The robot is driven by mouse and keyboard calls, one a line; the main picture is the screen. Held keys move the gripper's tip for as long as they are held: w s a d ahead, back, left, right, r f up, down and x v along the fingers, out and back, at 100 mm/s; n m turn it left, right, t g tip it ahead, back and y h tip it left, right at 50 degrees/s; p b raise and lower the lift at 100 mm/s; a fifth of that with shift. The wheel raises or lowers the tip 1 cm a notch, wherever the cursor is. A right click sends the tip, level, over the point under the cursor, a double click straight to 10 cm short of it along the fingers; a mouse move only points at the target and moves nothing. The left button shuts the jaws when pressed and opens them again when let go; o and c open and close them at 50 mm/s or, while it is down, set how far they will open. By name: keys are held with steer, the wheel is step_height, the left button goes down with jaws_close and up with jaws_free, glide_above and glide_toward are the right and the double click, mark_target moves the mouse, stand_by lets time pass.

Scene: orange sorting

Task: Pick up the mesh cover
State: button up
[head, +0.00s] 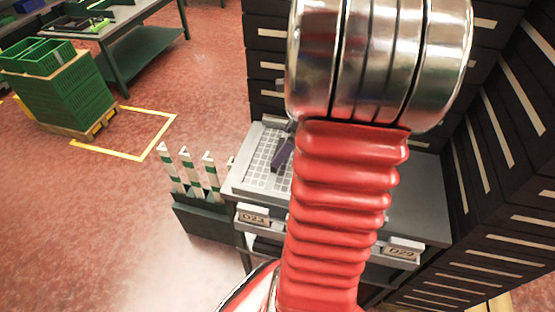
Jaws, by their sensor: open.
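A pale mesh cover (262,158) with a square grid lies on the grey worktable. Its left part shows in the head view, and its right part is hidden behind my red arm. A dark bar-like piece (280,161) stands at a slant over the grid; I cannot tell if it is a handle of the cover or a separate thing. My gripper does not show clearly; my arm's metal joint and red bellows block the middle of the view.
The grey worktable (425,205) has labelled boxes (402,249) along its front. White-and-green posts (190,172) stand to its left. Dark slatted walls (490,130) close off the back and right. Green crates (62,95) stand at far left; red floor between is open.

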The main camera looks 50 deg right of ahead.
steer(key=shift+x, duration=2.6)
steer(key=c, duration=1.1)
